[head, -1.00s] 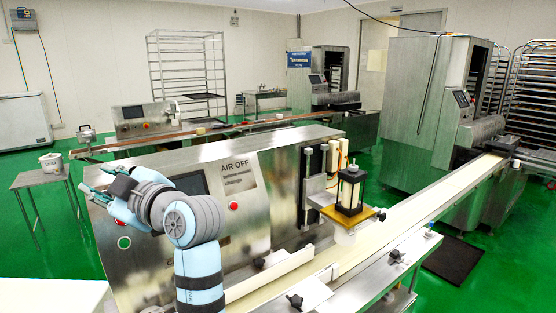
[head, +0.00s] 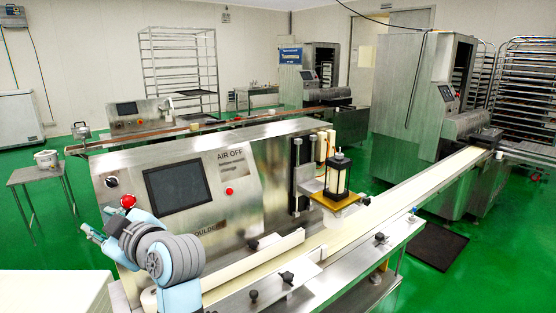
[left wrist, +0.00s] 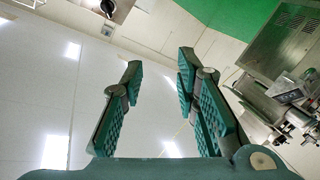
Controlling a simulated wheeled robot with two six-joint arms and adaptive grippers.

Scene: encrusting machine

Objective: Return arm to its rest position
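My left arm (head: 165,262) rises from the bottom edge in the head view, in front of the encrusting machine's left end. My left gripper (head: 94,227) is at its tip, pointing left, just below and left of a red knob on the machine front. In the left wrist view the same gripper (left wrist: 160,70) has its two green ridged fingers spread, with nothing between them. Pale wall or ceiling with bright light patches lies behind the fingers. My right gripper is not in view.
The encrusting machine (head: 270,165) has a dark screen (head: 177,188), a red knob (head: 127,201) and a black knob (head: 112,182). A pale conveyor (head: 370,225) runs to the right. A small table (head: 36,174) stands left. Green floor is free at left.

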